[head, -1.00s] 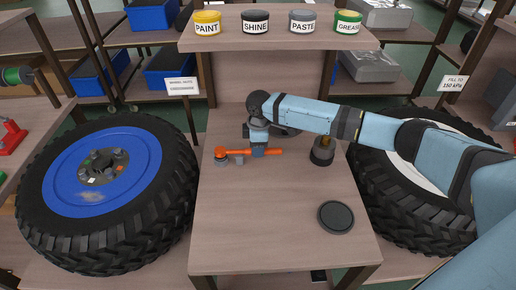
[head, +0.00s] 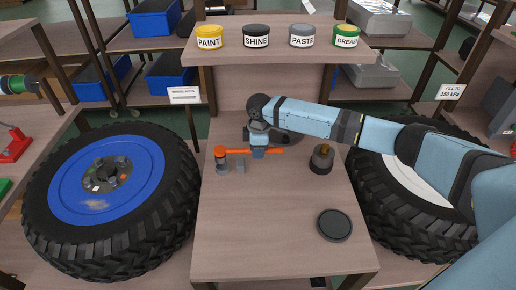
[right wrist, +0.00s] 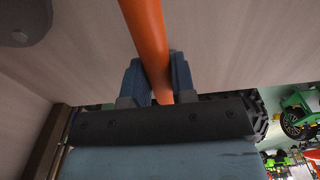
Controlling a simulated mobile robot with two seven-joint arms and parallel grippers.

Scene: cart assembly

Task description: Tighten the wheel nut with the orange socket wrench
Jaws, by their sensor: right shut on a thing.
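The orange socket wrench (head: 233,150) is over the wooden table, its grey socket hanging down at the left end. My right gripper (head: 258,152) is shut on its handle; in the right wrist view the orange handle (right wrist: 146,35) passes between the two blue fingers (right wrist: 157,80). The wrench looks raised a little from the tabletop. The wheel with the blue rim (head: 65,200) is at the left; its dark hub (head: 104,174) carries several nuts or studs, too small to tell apart. My left gripper is not in view.
A small grey block (head: 240,167) is beside the socket. A dark pot with a brown-yellow top (head: 321,158) and a black round lid (head: 335,225) are on the table (head: 265,235). Several labelled tins stand on the shelf (head: 280,50) behind. Another wheel (head: 375,205) is at the right.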

